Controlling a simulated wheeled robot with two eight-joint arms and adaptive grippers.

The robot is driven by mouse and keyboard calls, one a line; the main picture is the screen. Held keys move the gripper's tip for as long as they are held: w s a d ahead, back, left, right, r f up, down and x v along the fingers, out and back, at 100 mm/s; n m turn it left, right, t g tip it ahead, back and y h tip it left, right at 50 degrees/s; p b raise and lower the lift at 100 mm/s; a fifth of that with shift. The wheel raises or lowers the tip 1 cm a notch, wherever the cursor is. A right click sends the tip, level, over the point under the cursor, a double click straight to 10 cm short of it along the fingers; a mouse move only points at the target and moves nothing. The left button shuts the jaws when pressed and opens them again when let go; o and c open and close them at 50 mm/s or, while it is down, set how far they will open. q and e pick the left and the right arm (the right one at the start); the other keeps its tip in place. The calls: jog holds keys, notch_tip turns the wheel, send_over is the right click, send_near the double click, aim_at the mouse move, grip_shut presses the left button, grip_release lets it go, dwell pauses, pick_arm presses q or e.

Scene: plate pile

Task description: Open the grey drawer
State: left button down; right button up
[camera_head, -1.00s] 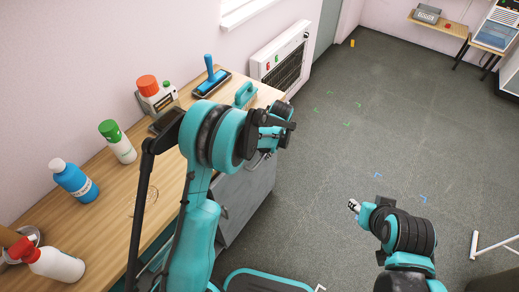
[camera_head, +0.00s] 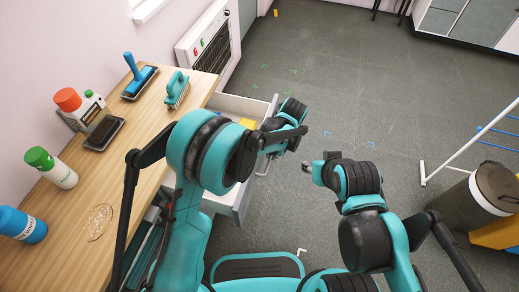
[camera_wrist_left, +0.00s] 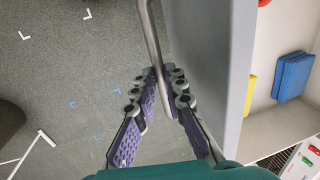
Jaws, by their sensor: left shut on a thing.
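The grey drawer (camera_head: 243,198) is pulled out from the wooden-topped counter, and its white inside shows. In the left wrist view its grey front panel (camera_wrist_left: 212,50) runs down the middle, with the metal bar handle (camera_wrist_left: 151,35) beside it. My left gripper (camera_wrist_left: 161,92) has its purple-padded fingers on both sides of this handle and is shut on it. In the head view the left wrist covers part of the drawer front and handle. My right gripper (camera_head: 307,168) is over the floor to the right, apart from the drawer; its jaws are too small to read.
A yellow item (camera_wrist_left: 249,92) and blue items (camera_wrist_left: 293,76) lie in the drawer. The counter (camera_head: 70,225) holds bottles, a brush (camera_head: 177,89) and a blue-handled tool (camera_head: 137,77). A dark bin (camera_head: 480,205) and white rack stand right. Floor between is clear.

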pick_arm(q)
jog(key=shift+s+d, duration=0.3)
jog(key=shift+d, duration=0.55)
jog(key=c, duration=1.6)
grip_release()
jog(key=r, duration=0.4)
jog(key=d+r, duration=0.1)
jog(key=r, duration=0.3)
jog(key=d+r, duration=0.1)
jog(key=r, duration=0.2)
jog(key=shift+s+r, duration=0.4)
